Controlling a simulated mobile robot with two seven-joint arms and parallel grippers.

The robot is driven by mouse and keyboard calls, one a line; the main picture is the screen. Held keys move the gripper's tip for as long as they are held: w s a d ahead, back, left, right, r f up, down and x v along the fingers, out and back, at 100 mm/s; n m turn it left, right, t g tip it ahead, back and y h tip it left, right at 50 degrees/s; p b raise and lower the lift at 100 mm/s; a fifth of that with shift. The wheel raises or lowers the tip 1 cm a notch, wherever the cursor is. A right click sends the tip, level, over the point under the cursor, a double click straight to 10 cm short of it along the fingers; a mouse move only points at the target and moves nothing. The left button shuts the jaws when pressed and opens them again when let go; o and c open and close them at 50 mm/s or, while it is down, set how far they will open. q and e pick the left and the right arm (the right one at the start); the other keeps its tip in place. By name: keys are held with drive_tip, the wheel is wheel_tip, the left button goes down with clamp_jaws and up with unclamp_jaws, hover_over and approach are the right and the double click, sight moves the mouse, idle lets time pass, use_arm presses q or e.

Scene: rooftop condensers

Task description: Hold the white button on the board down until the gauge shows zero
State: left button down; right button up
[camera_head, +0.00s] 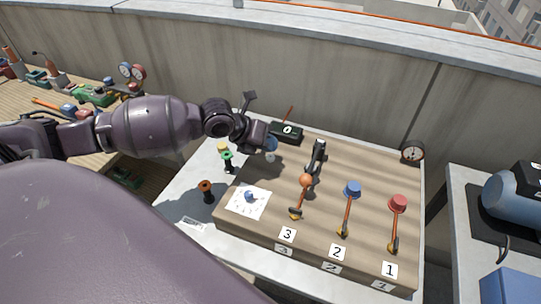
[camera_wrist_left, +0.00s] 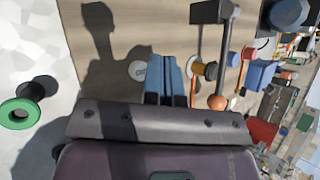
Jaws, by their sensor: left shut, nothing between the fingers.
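The wooden board (camera_head: 262,222) lies on a pale table and carries several controls. A pale round disc (camera_head: 269,158), which looks like the white button, sits near its back left. It also shows in the left wrist view (camera_wrist_left: 138,70), just left of my blue fingers. My left gripper (camera_head: 271,144) is shut and empty above the disc; the fingers (camera_wrist_left: 166,76) show together in the wrist view. I cannot tell whether they touch the button. The round gauge (camera_head: 412,153) stands at the back right; its needle is too small to read. My right gripper is not in view.
A dark box marked 0 (camera_head: 287,131) stands behind the disc.

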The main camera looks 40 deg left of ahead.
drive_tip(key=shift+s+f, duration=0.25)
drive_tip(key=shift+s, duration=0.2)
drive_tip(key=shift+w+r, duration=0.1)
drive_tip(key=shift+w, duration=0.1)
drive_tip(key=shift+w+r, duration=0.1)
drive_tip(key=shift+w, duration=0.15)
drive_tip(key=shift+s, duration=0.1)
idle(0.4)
use_arm(q)
drive_tip(key=shift+f, duration=0.45)
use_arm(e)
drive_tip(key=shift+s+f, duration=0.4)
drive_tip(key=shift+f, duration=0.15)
use_arm(q)
drive_tip(key=shift+f+b, duration=0.3)
drive_tip(key=shift+b, duration=0.1)
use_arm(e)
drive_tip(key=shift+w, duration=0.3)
use_arm(q)
drive_tip(key=shift+f, duration=0.3)
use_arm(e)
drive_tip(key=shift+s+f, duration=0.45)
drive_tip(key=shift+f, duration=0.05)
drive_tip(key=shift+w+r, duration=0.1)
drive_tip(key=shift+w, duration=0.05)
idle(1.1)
